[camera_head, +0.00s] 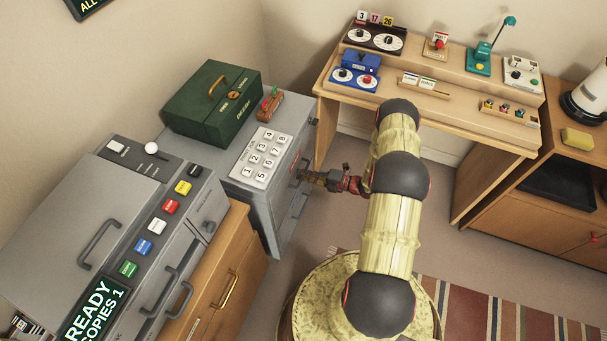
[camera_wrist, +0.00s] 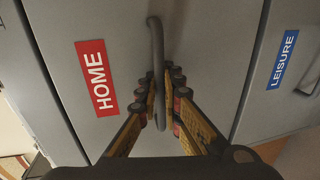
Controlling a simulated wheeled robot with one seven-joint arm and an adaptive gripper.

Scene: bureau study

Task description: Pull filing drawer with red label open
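The filing drawer (camera_wrist: 215,50) with the red HOME label (camera_wrist: 97,78) fills the middle of the wrist view. It is a grey front with a dark bar handle (camera_wrist: 156,35). My gripper (camera_wrist: 164,76) is at this handle, its two fingers closed in on either side of the bar. In the head view my gripper (camera_head: 318,178) reaches the front of the grey filing cabinet (camera_head: 270,213), and the arm hides part of that front. Whether the drawer stands slightly out is hard to tell. A second drawer with a blue LEISURE label (camera_wrist: 283,59) is beside it.
A green box (camera_head: 210,104) and a number keypad (camera_head: 262,155) sit on the cabinet. A grey copier (camera_head: 105,225) stands to the left. A wooden desk (camera_head: 333,92) is behind on the right. Open floor (camera_head: 345,220) lies in front of the cabinet, with a striped rug (camera_head: 490,315) nearer.

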